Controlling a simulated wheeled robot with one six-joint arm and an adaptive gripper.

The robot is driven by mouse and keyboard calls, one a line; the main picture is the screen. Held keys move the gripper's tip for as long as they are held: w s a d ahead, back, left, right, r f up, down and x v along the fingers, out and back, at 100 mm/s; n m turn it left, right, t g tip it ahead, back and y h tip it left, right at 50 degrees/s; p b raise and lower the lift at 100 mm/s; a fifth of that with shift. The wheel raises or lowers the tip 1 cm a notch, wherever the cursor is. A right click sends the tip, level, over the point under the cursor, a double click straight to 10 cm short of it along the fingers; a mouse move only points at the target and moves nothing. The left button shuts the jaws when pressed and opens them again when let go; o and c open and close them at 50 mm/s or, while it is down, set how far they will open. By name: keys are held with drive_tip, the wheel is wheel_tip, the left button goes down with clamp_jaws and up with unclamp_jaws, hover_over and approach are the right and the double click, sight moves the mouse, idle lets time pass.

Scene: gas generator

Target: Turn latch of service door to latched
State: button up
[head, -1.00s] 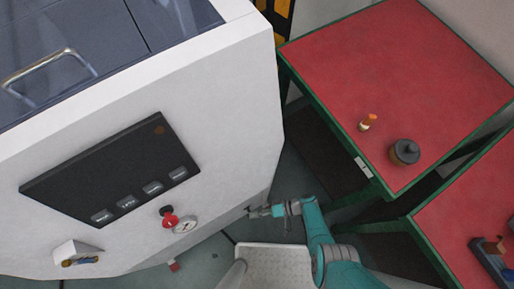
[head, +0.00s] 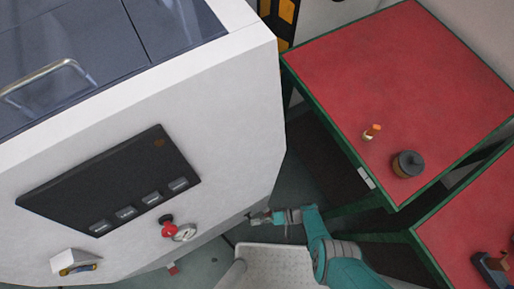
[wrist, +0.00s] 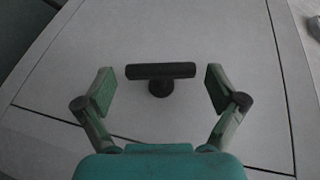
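The latch (wrist: 160,71) is a dark T-shaped handle on the pale service door (wrist: 190,110) in the wrist view. Its bar lies horizontal in that picture, on a short round stem. My gripper (wrist: 160,88) is open, with one finger pad to the left of the bar and one to the right. Both pads show a gap to the bar's ends. In the head view my gripper (head: 256,218) is low beside the white generator cabinet (head: 225,130), close to its lower side. The latch is too small or hidden to make out there.
A dark control panel (head: 112,180), a red knob (head: 169,230) and a gauge (head: 184,233) are on the cabinet. A red-topped table (head: 420,80) stands to the right with a dark round container (head: 408,164) and a small orange-capped bottle (head: 372,132).

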drive_tip(key=shift+w+d, duration=0.15)
drive_tip(key=shift+w, duration=0.05)
idle(0.5)
drive_tip(key=v, duration=1.1)
drive_tip(key=shift+d+r, duration=0.15)
drive_tip(key=shift+d, duration=0.2)
drive_tip(key=c, duration=1.1)
